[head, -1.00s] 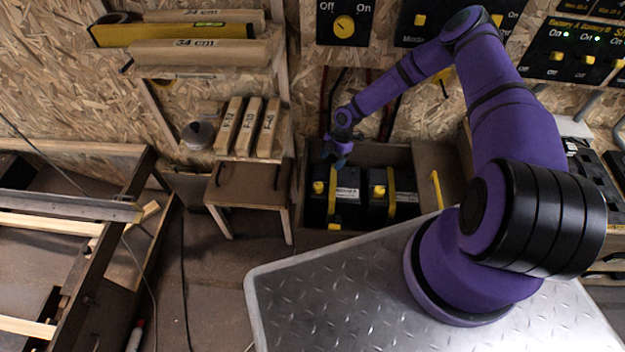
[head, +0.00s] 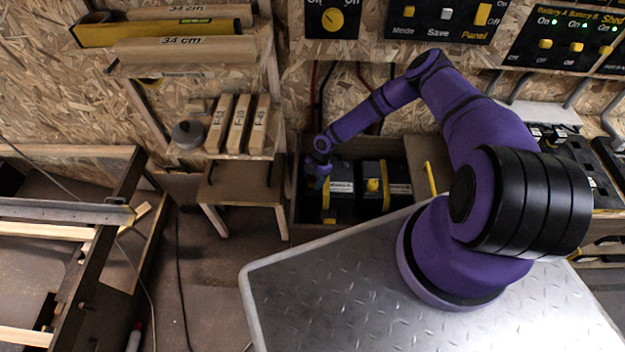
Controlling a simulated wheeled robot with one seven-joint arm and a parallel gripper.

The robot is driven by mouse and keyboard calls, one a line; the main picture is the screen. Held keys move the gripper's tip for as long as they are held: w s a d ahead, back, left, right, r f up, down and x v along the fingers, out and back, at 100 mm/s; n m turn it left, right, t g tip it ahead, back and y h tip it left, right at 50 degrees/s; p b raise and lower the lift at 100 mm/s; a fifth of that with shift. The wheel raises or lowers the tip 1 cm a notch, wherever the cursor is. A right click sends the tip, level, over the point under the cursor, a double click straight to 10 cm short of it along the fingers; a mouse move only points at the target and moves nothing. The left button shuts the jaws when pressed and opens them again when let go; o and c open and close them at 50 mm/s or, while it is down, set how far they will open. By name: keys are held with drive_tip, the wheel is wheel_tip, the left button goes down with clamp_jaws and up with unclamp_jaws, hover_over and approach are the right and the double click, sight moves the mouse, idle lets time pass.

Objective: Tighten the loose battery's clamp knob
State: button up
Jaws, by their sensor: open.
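Two black batteries with yellow clamp straps sit side by side in an open box below the wall. The left battery (head: 342,187) has a yellow strap (head: 326,200) at its left side; its knob is hidden behind my gripper. The right battery (head: 398,180) shows its yellow clamp knob (head: 373,185) on top. My gripper (head: 320,182) points down at the left battery's left side, over where its knob sits. Its jaws are open; whether they touch the knob cannot be told. Which battery is loose cannot be told by eye.
The box wall (head: 293,200) stands close left of my gripper. A small wooden stand (head: 240,188) with upright labelled blocks (head: 239,125) is further left. A yellow handle (head: 430,178) stands right of the batteries. Switch panels (head: 440,18) hang above.

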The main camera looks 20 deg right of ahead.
drive_tip(key=shift+a+f, duration=0.1)
drive_tip(key=shift+f, duration=0.2)
drive_tip(key=shift+c, duration=0.5)
drive_tip(key=c, duration=0.8)
